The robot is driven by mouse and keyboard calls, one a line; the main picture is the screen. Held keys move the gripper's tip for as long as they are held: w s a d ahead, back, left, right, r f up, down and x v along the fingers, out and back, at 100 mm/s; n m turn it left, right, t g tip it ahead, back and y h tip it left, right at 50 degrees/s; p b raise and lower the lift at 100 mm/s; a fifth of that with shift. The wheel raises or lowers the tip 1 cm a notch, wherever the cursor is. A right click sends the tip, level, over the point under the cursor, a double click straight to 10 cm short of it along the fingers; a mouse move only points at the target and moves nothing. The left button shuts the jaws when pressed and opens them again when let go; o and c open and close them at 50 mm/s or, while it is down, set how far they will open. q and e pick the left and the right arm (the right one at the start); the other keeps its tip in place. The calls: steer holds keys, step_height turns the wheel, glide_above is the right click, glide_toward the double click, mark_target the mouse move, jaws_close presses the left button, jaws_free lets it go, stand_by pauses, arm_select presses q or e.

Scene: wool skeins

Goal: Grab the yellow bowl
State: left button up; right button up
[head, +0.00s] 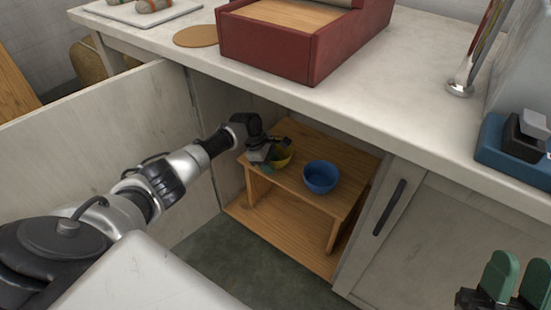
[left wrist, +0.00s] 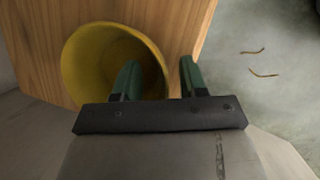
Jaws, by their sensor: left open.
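The yellow bowl (head: 283,160) sits on the small wooden shelf (head: 283,184) inside the open cabinet, partly hidden by my left gripper (head: 268,152). In the left wrist view the yellow bowl (left wrist: 88,65) fills the left middle. My left gripper (left wrist: 159,78) is open there: one green finger overlaps the bowl's inside and the other is to the right of its rim. The rim lies between the fingers in the picture; I cannot tell whether they touch it. My right gripper (head: 517,283) is open and empty at the lower right of the head view.
A blue bowl (head: 320,177) stands right of the yellow bowl on the same shelf. The open cabinet door (head: 110,140) is at the left, and the countertop (head: 400,95) overhangs the opening. A closed door with a dark handle (head: 390,207) is at the right.

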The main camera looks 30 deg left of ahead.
arm_select(q)
steer(key=shift+f, duration=0.1)
jaws_close()
stand_by(0.3)
